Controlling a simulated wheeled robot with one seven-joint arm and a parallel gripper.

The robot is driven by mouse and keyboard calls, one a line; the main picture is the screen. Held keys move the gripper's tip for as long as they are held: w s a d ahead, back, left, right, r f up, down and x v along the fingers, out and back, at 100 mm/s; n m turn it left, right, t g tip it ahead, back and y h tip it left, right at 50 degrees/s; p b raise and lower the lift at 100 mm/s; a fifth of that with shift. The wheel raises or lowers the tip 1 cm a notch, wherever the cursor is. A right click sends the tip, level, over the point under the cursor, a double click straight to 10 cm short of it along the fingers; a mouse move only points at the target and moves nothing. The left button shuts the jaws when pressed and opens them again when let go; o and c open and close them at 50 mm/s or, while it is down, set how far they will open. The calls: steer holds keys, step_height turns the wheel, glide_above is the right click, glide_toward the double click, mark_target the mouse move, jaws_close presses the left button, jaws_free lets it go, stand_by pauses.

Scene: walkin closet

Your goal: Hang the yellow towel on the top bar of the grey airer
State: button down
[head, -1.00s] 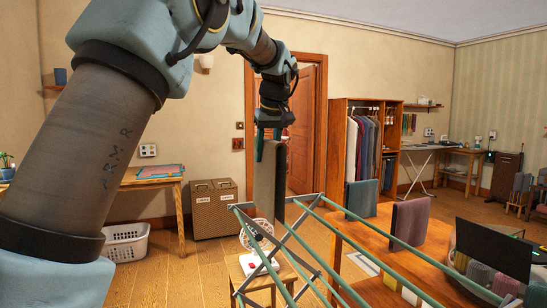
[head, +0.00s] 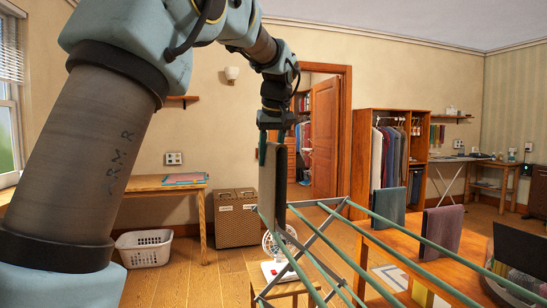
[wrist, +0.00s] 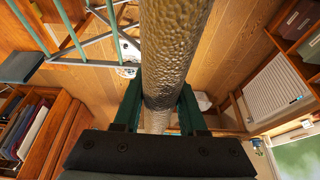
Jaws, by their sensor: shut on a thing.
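My gripper (head: 273,143) points down and is shut on a hanging cloth (head: 271,185). The cloth looks grey-tan and dark on its right side in the head view, and olive-tan and textured in the wrist view (wrist: 165,50). I see no clearly yellow towel; this cloth may be it. The airer (head: 310,252) has grey-green bars and stands in front, running toward the lower right. The cloth's lower end overlaps the airer's left end in the head view; I cannot tell whether they touch. In the wrist view the airer's bars (wrist: 80,40) lie left of the cloth.
A teal cloth (head: 388,206) and a purple cloth (head: 440,231) hang by the airer's far side, near a wooden table (head: 365,262). A white fan (head: 280,243) stands on a stool behind the airer. A white basket (head: 144,248) and brown hamper (head: 236,222) stand left.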

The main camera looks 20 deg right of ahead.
step_height(320, 180, down, 22)
steer(key=b, duration=1.4)
stand_by(0.7)
stand_by(0.3)
steer(key=shift+c, duration=1.9)
jaws_free()
